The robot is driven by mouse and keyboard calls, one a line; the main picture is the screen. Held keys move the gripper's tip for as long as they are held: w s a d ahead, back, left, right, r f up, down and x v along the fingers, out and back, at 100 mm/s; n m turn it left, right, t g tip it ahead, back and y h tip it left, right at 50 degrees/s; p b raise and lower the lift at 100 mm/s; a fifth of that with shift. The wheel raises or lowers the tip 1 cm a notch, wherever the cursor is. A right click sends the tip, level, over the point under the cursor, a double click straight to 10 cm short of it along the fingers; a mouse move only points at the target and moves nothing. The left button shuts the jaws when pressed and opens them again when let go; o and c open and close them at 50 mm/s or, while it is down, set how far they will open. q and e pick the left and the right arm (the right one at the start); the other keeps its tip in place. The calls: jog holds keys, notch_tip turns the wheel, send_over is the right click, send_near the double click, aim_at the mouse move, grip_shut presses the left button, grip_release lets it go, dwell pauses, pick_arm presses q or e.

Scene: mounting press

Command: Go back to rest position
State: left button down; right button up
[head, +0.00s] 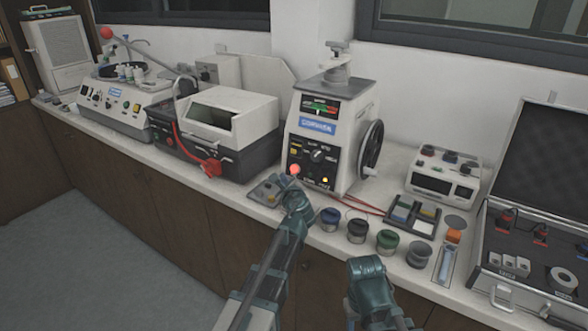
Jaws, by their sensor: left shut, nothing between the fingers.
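My left gripper (285,181) is at the end of my left arm, over the bench's front edge. It is shut and empty, close to the front of the mounting press (318,130). The press is white, with a dark control panel, a red button, a lit yellow light, a black handwheel (371,148) on its right side and a grey top plate. A small flat grey plate (265,190) lies on the bench beside the gripper's tips. My right arm shows at the lower middle, in front of the bench; its gripper is not in view.
A sectioned tray (412,214), a small white meter (442,175) and an open case (530,260) are further right. A cutting machine (215,130) stands left. Floor at lower left is clear.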

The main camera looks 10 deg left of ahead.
pick_arm(q)
jog(key=shift+s+a+r, duration=0.15)
jog(key=shift+s+a, duration=0.1)
jog(key=shift+s, duration=0.5)
jog(key=shift+s+n, duration=0.15)
jog(key=shift+n, duration=0.15)
jog(key=s+n+p, duration=0.1)
jog(key=s+d+n+g+p, duration=0.1)
jog(key=s+n, duration=0.1)
jog(key=s+f+n+g+p, duration=0.1)
jog(key=shift+s+d, duration=0.15)
jog(key=shift+s, duration=0.05)
jog(key=s+d+f+n+g+h+p, duration=0.1)
jog(key=s+d+n+g, duration=0.3)
jog(key=s, duration=0.5)
jog(key=s+d+f+n+g+h+p, duration=0.2)
jog(key=s+d+n+g+h+p, duration=0.1)
jog(key=s, duration=0.7)
jog(key=s+d+f+n+g+h+p, duration=0.2)
jog(key=s+d+n+g+p, duration=0.2)
jog(key=s+d+n, duration=0.3)
jog(key=shift+s+d+f+g, duration=0.15)
jog(key=shift+s+d+g, duration=0.5)
jog(key=shift+s, duration=0.5)
